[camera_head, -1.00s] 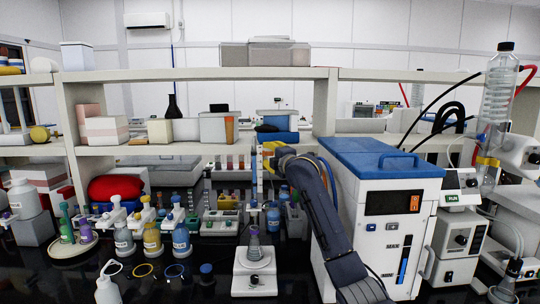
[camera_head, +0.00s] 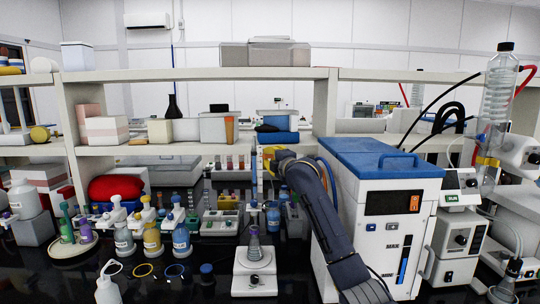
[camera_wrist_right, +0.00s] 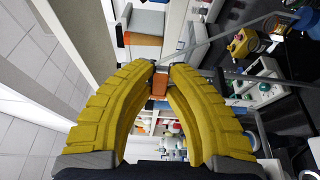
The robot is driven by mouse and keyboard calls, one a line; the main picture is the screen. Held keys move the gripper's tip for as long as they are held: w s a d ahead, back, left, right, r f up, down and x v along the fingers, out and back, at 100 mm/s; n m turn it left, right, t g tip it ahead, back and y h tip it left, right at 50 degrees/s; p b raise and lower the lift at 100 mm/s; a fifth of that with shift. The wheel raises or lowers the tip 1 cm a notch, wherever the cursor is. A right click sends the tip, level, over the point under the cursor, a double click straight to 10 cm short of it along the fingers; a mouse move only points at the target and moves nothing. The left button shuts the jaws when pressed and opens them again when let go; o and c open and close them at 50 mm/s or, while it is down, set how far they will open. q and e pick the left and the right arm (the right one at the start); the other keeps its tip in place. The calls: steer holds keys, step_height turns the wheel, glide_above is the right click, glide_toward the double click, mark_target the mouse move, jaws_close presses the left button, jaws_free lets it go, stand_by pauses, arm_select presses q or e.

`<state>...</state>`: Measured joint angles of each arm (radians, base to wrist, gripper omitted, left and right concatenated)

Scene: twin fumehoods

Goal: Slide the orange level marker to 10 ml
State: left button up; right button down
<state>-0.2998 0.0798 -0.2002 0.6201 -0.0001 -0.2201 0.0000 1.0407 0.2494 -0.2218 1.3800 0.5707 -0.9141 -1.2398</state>
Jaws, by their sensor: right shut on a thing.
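The orange level marker (camera_wrist_right: 160,85) shows in the right wrist view as a small orange block between the yellow fingertips. My right gripper (camera_wrist_right: 163,73) is shut on it. In the head view the yellow fingers of my right gripper (camera_head: 268,156) are at mid-height, left of the blue-topped white unit. A slim upright clear tube (camera_head: 254,168) stands just left of the fingers. I cannot read a 10 ml line in either view. My left gripper is not in view.
The white unit with the blue lid (camera_head: 382,155) stands close to the right of my right arm. A white stand with a flask (camera_head: 254,272) is in front. Several dropper bottles (camera_head: 152,238) crowd the left bench. A shelf (camera_head: 200,76) runs behind.

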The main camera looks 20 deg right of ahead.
step_height(320, 180, down, 5)
steer(key=shift+f, duration=0.1)
steer(key=c, duration=1.4)
jaws_free()
steer(key=s+d, duration=0.1)
steer(key=s, duration=1)
steer(key=shift+s+d, duration=0.4)
